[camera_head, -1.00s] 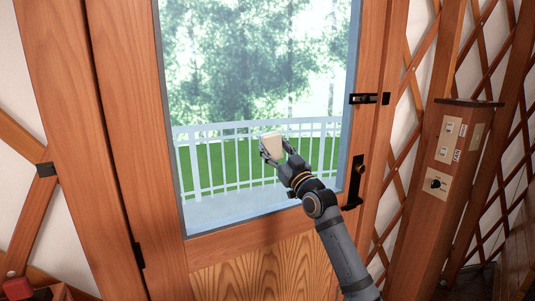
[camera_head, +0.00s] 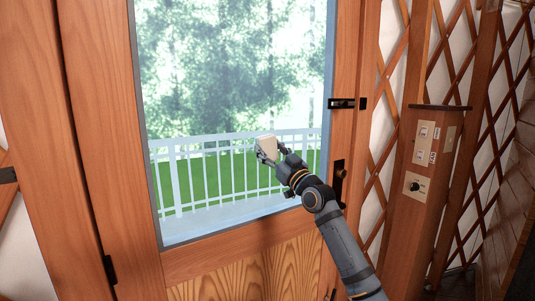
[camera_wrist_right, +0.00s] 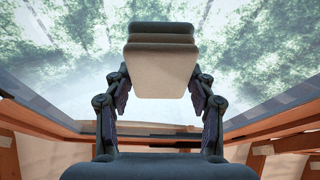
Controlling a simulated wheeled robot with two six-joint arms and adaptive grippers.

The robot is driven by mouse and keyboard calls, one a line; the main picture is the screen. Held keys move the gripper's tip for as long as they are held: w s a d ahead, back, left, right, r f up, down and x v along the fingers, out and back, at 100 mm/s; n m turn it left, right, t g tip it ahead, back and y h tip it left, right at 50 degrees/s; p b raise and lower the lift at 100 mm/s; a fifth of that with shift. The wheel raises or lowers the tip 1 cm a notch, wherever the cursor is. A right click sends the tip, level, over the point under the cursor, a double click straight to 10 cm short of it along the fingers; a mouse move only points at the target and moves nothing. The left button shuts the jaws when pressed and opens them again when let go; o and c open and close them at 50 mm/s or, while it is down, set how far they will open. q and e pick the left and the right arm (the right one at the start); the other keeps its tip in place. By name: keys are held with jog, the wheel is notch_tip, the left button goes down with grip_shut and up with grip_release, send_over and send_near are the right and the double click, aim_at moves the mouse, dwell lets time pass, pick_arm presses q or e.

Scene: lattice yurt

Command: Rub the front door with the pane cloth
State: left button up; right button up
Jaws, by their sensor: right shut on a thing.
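The front door (camera_head: 110,130) is a wooden door with a large glass pane (camera_head: 225,70) and a wooden lower panel. My right gripper (camera_head: 267,151) is in front of the lower middle of the pane. It is shut on the pane cloth (camera_head: 266,145), a small cream-coloured folded pad. In the right wrist view the cloth (camera_wrist_right: 160,72) sits between both fingers, with a dark layered top and a pale face, and the glass fills the view behind it. I cannot tell whether the cloth touches the glass. My left gripper is not in view.
A black latch (camera_head: 342,103) and a black handle plate (camera_head: 338,183) are on the door's right side. A wooden post with switches (camera_head: 421,160) stands further right, before the lattice wall (camera_head: 465,70). A white railing (camera_head: 235,165) shows through the glass.

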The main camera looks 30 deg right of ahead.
jog(key=shift+s, duration=0.25)
jog(key=s, duration=0.3)
jog(key=shift+d+p, duration=0.25)
jog(key=shift+p, duration=0.05)
jog(key=shift+b+v, duration=0.9)
jog(key=shift+v, duration=0.1)
jog(key=shift+s+a+r, duration=0.1)
jog(key=shift+s+r, duration=0.15)
jog(key=shift+s, duration=0.05)
jog(key=shift+r, duration=0.15)
